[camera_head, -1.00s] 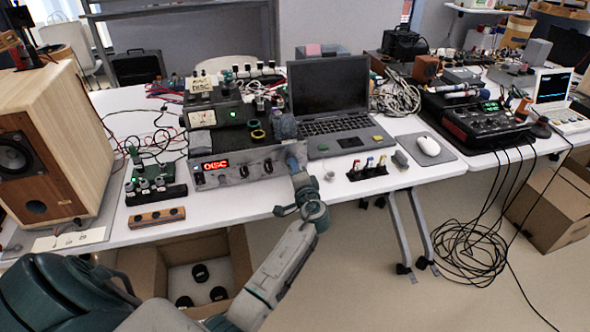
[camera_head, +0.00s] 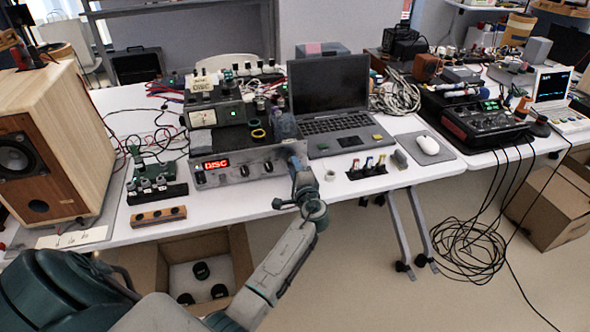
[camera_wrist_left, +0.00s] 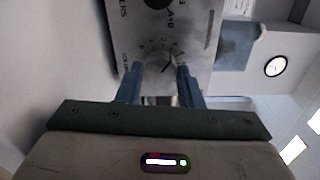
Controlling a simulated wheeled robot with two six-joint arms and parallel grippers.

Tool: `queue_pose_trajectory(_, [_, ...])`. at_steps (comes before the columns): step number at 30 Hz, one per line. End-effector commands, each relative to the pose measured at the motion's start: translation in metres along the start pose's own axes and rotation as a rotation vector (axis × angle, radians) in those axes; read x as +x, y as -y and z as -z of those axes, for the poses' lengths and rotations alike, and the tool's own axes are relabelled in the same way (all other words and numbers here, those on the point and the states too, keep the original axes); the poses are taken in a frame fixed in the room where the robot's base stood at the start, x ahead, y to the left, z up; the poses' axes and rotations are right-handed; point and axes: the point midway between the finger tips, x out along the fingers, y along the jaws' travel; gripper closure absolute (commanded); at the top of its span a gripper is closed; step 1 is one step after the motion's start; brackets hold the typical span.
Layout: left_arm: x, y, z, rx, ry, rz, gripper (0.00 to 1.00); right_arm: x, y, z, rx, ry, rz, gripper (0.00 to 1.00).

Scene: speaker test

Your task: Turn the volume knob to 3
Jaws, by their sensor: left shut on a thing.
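The silver amplifier (camera_head: 215,178) stands on the white table with a red lit "DISC" display on its front. My left gripper (camera_head: 291,148) is at the right end of that front, and the arm hides the volume knob in the head view. In the left wrist view, the volume knob (camera_wrist_left: 158,54) sits on the grey panel with a dial of small numbers around it. My left gripper (camera_wrist_left: 160,76) has one finger on each side of the knob and is shut on it. The knob's exact setting is too small to read surely. My right gripper is out of view.
A laptop (camera_head: 332,112) stands right of the amplifier, with several coloured plugs (camera_head: 367,166) in front of it. A wooden speaker (camera_head: 62,140) stands at the left. An open cardboard box (camera_head: 240,258) is below the table edge.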

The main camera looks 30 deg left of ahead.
Motion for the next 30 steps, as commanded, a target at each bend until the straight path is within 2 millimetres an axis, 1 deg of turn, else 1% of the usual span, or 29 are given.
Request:
queue_pose_trajectory(2, [-0.001,-0.001,0.0,0.0,-0.001,-0.002,0.89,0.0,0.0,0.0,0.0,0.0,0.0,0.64])
queue_pose_trajectory(3, [-0.001,-0.002,0.0,0.0,-0.001,-0.002,0.63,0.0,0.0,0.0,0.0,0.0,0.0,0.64])
queue_pose_trajectory(6, [0.0,-0.001,0.0,0.0,-0.001,-0.002,0.45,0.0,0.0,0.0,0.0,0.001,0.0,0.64])
queue_pose_trajectory(14, [-0.001,-0.001,0.0,-0.001,0.0,-0.001,0.45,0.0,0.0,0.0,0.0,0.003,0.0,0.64])
queue_pose_trajectory(17, [-0.006,-0.001,0.001,-0.002,-0.001,-0.001,0.45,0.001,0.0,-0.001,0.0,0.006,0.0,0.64])
queue_pose_trajectory(20, [-0.019,-0.003,0.001,-0.002,-0.002,-0.003,0.45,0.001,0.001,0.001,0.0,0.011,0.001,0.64])
queue_pose_trajectory(22, [-0.033,-0.003,0.0,-0.004,-0.001,-0.004,0.45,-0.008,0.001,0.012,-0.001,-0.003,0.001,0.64])
queue_pose_trajectory(27, [-0.068,-0.004,0.001,-0.004,-0.001,-0.005,0.45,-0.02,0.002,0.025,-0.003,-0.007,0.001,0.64])
queue_pose_trajectory(30, [-0.086,-0.004,0.0,-0.003,0.0,-0.004,0.45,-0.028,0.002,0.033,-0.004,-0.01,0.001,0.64])
